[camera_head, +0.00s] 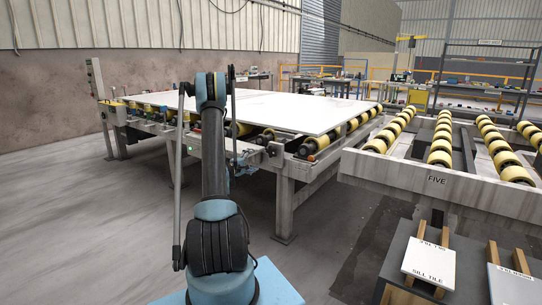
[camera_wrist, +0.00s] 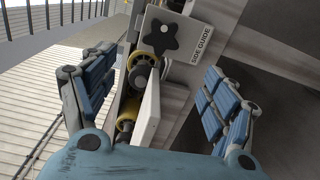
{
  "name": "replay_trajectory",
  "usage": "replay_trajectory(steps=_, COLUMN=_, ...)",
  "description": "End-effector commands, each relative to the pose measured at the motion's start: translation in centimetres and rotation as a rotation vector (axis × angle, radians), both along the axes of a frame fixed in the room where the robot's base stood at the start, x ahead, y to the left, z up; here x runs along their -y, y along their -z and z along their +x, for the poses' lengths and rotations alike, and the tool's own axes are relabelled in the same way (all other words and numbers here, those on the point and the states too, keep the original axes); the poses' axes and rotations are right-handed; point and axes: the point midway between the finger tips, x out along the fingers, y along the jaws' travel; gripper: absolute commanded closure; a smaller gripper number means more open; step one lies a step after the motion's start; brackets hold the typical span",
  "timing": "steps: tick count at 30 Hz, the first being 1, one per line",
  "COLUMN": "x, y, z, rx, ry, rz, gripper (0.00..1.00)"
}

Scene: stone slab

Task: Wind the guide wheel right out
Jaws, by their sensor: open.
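The guide wheel, a dark star-shaped knob (camera_wrist: 161,39), sits on a pale plate lettered SIDE GUIDE (camera_wrist: 199,45) at the top middle of the wrist view. My gripper (camera_wrist: 158,70) is open, with its blue-padded fingers wide apart to the left and right. The knob lies beyond the fingertips, roughly between them, and nothing is held. In the head view, my gripper is small and partly hidden behind my arm by the front of the roller table (camera_head: 292,169). I cannot make out the knob clearly there. A large white slab (camera_head: 270,110) lies on that table.
Yellow-banded rollers (camera_wrist: 138,77) and a pale block (camera_wrist: 148,112) show between my fingers. The floor at left (camera_head: 60,210) is clear.

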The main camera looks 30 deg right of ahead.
Motion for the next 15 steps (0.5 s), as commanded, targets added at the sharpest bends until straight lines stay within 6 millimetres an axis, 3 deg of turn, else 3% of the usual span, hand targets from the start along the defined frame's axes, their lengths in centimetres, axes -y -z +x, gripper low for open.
replay_trajectory(steps=8, x=1.3, y=0.8, z=0.5, rx=-0.01, ry=0.0, rz=-0.024, gripper=0.21)
replay_trajectory(steps=15, x=4.8, y=0.8, z=1.8, rx=-0.009, ry=0.001, rz=-0.022, gripper=0.21)
